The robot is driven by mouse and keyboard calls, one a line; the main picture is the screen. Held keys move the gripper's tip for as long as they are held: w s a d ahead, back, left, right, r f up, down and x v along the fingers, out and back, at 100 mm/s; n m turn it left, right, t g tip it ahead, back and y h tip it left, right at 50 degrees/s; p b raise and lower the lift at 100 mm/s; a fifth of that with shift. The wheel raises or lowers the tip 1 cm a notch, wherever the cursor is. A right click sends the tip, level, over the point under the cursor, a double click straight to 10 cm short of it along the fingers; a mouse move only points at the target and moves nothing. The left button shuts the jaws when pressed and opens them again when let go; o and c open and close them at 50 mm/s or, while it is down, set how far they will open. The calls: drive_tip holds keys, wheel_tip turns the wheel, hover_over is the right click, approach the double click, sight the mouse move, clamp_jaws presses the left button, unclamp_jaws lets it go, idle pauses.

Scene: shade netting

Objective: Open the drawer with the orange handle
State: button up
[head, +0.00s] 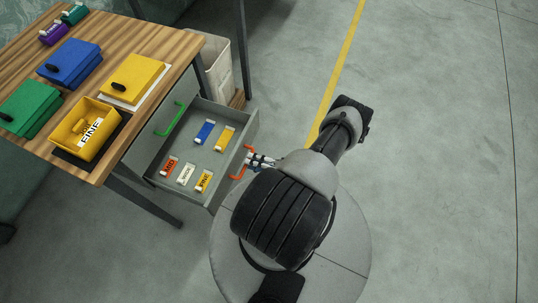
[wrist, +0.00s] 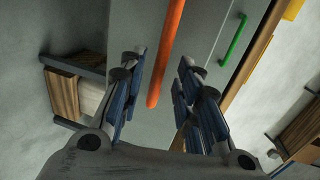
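The grey drawer (head: 222,180) with the orange handle (head: 240,164) stands pulled out from the wooden-topped table, its inside showing in the head view. Several small coloured label tags lie in it. My gripper (head: 260,161) is at the drawer's front, at the handle. In the wrist view the orange handle (wrist: 166,55) runs between the two fingers of my gripper (wrist: 163,75). The fingers stand apart, with a visible gap on the right side of the handle. Whether the left finger touches it I cannot tell.
A green handle (head: 169,119) is on the table's front behind the open drawer. The table top (head: 131,47) carries green, blue, yellow and purple boxes and an open yellow bin (head: 74,132). A pale bin (head: 218,70) stands behind. The floor to the right is clear.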

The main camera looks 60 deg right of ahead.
drive_tip(key=v, duration=0.8)
drive_tip(key=shift+s, duration=0.3)
drive_tip(key=shift+r, duration=0.15)
drive_tip(key=w+r+n+g+y, duration=0.4)
drive_tip(key=w+r, duration=0.2)
drive_tip(key=r, duration=0.6)
drive_tip(key=w+r+n+g+y, duration=0.4)
drive_tip(key=w+r+n+g, duration=0.15)
drive_tip(key=r, duration=0.55)
drive_tip(key=w+a+r+n+g+h, duration=0.1)
drive_tip(key=w+a+r+n+g, duration=0.1)
drive_tip(key=a+r, duration=0.35)
drive_tip(key=w+a+r+n+g+h, duration=0.1)
drive_tip(key=w+a+r+g, duration=0.15)
drive_tip(key=r, duration=0.55)
drive_tip(key=s+a+r+n+t+h, duration=0.1)
drive_tip(key=s+a+r+n+h, duration=0.1)
drive_tip(key=a+r, duration=0.5)
drive_tip(key=s+a+r+n+t+h, duration=0.2)
drive_tip(key=s+a+r+h, duration=0.3)
drive_tip(key=a+r, duration=0.3)
drive_tip(key=a, duration=0.3)
drive_tip(key=shift+s+a+r, duration=0.15)
drive_tip(key=shift+s+r, duration=0.05)
drive_tip(key=shift+s, duration=0.2)
